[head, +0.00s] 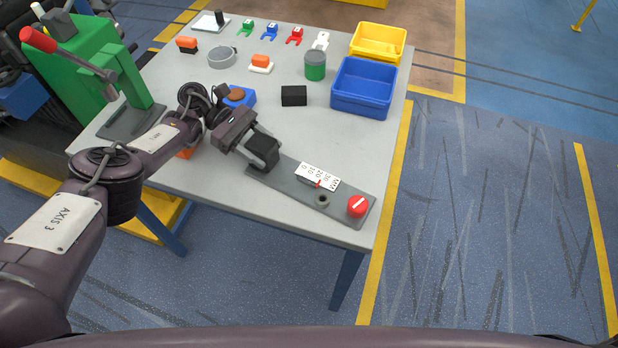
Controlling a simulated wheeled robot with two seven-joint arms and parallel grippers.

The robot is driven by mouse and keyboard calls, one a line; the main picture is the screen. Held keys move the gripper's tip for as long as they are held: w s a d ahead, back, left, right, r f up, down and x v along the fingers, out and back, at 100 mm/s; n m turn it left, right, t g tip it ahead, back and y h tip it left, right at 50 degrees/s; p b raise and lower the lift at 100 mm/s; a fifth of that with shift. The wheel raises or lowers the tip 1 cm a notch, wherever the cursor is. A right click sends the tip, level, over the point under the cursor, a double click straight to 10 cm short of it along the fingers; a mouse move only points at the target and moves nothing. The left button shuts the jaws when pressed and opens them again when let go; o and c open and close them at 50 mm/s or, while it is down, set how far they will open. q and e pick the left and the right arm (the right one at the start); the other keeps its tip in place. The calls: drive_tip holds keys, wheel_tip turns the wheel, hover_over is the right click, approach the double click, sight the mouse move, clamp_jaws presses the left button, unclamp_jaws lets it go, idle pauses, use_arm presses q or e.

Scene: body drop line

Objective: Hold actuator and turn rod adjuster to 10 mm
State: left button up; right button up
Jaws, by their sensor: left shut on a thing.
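The grey fixture plate (345,207) lies along the front right of the table. The black actuator block (263,150) stands at its left end. My left gripper (256,142) comes in from the left and is shut on the actuator, partly covering it. A white scale (318,176) marked in mm, with a small red pointer (318,184), sits on the plate's middle. The pointer's exact reading is too small to tell. A dark ring (322,200) and a round red knob (358,206) with a white mark are at the right end, untouched. My right gripper is not in view.
Behind the plate on the table (215,165) are a black block (294,95), a blue bin (364,88), a yellow bin (378,42) and a green-grey cylinder (315,66). A green press (95,75) with a red-handled lever stands at the left. The table right of the plate is narrow.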

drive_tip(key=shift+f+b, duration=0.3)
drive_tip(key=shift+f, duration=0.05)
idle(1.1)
